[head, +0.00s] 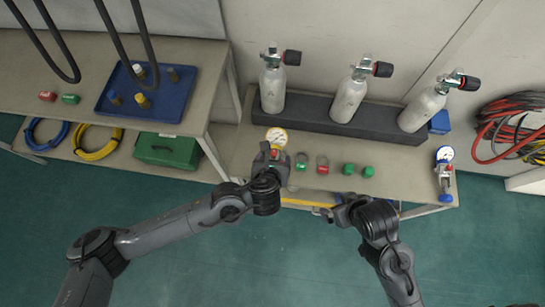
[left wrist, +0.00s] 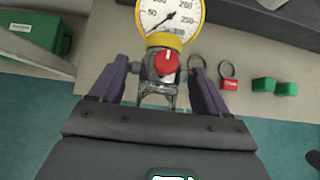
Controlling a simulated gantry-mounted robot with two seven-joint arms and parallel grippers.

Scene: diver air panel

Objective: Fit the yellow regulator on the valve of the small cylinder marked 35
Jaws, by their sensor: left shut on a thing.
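The yellow regulator (head: 276,136), with a round yellow-rimmed gauge and a red knob, is held at the front left of the bench. My left gripper (head: 270,153) is shut on it; the left wrist view shows the regulator (left wrist: 167,64) between the two fingers (left wrist: 160,84).
A blue regulator (head: 445,155) is at the bench's right end. Red and green tags and green caps (head: 348,169) lie along the front. The dark rack (head: 318,128) lies behind them. A blue tray (head: 150,95) is on the left bench. Hoses hang at right.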

